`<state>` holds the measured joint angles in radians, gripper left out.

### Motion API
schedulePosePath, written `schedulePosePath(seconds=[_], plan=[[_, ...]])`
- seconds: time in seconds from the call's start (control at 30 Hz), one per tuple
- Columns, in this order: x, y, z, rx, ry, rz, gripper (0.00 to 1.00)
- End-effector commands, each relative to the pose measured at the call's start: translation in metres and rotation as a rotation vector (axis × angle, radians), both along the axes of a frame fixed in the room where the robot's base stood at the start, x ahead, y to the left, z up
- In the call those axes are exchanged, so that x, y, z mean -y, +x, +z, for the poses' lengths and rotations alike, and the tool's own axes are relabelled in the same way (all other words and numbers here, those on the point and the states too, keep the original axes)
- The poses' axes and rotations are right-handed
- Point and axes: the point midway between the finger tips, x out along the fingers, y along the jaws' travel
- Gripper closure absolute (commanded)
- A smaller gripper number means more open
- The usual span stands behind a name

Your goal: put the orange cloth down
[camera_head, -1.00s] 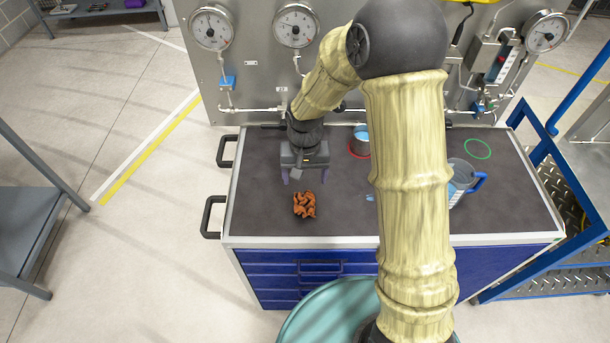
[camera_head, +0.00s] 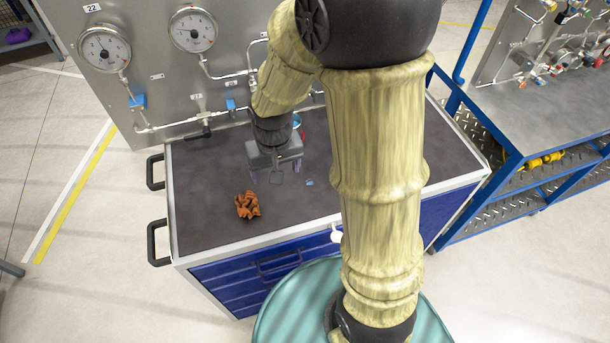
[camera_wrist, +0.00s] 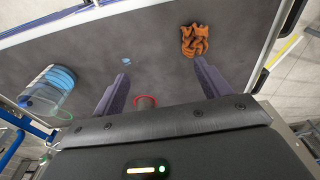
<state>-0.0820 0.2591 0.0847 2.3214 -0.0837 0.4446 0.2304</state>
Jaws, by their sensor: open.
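The crumpled orange cloth (camera_head: 248,205) lies on the dark bench top near its left front. It also shows in the wrist view (camera_wrist: 195,40), at the upper right beyond the fingers. My gripper (camera_head: 276,177) is behind and to the right of the cloth, apart from it. In the wrist view my two fingers (camera_wrist: 160,75) stand wide apart with nothing between them.
The dark bench top (camera_head: 200,190) is clear left of the cloth. A small blue patch (camera_head: 309,182) lies right of my gripper. A clear container with blue contents (camera_wrist: 52,88) and a red ring (camera_wrist: 146,101) show in the wrist view. A gauge panel (camera_head: 160,100) stands behind.

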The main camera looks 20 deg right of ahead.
Motion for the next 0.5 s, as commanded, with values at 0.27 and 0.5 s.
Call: schedulePosePath(seconds=[0.27,0.5], plan=[[0.050,-0.061,0.029,0.103,-0.004,-0.008,0.24],[0.053,-0.067,0.030,0.113,-0.005,-0.005,0.24]])
